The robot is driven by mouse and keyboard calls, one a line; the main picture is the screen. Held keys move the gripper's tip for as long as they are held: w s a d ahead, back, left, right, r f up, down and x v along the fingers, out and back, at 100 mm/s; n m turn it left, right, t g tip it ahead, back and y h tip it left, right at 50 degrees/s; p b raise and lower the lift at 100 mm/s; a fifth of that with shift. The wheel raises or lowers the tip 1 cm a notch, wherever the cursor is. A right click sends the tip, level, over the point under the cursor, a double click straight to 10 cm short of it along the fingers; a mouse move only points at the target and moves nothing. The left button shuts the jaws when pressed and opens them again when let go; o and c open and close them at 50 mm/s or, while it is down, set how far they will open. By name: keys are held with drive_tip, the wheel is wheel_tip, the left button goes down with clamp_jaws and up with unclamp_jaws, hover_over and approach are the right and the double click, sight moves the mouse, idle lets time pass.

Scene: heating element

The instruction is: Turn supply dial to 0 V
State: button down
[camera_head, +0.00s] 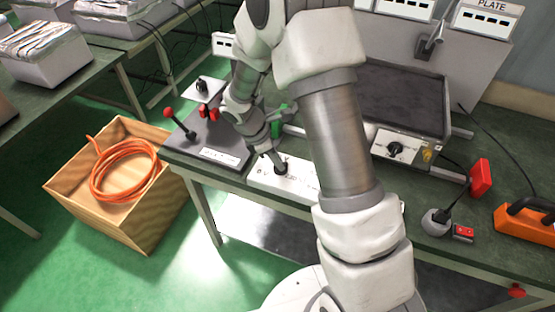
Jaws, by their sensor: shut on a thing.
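The supply dial (281,169) is a small dark knob on a white panel (300,185) at the front of the bench. My gripper (279,163) reaches down onto the dial and is shut on it. The fingers and arm hide much of the dial and part of the panel, so its pointer and setting cannot be read. My arm covers the right part of the panel.
Left of the panel is a dark box with a red-knobbed lever (180,123). Right stand a dark plate unit with a knob (395,149), a red block (480,178) and an orange tool (525,220). A wooden crate (115,185) with orange hose (125,170) stands on the floor.

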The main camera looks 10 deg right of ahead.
drive_tip(key=c, duration=0.8)
unclamp_jaws()
drive_tip(key=shift+c, duration=0.2)
drive_tip(key=p+v, duration=0.1)
drive_tip(key=v, duration=1.6)
drive_tip(key=shift+r, duration=0.15)
drive_tip(key=shift+r, duration=0.1)
drive_tip(key=s+d+r+m+t+y, duration=0.2)
drive_tip(key=s+r+m, duration=0.4)
drive_tip(key=s+m, duration=0.3)
drive_tip(key=s+d+r+m+t+y, duration=0.2)
drive_tip(key=s+d+r+m+t, duration=0.1)
drive_tip(key=s+d+r+m, duration=0.2)
drive_tip(key=s+r+m, duration=0.2)
drive_tip(key=s+m, duration=0.2)
drive_tip(key=s, duration=0.2)
drive_tip(key=shift+s+r+t, duration=0.2)
drive_tip(key=shift+s+t, duration=0.1)
drive_tip(key=shift+s, duration=0.05)
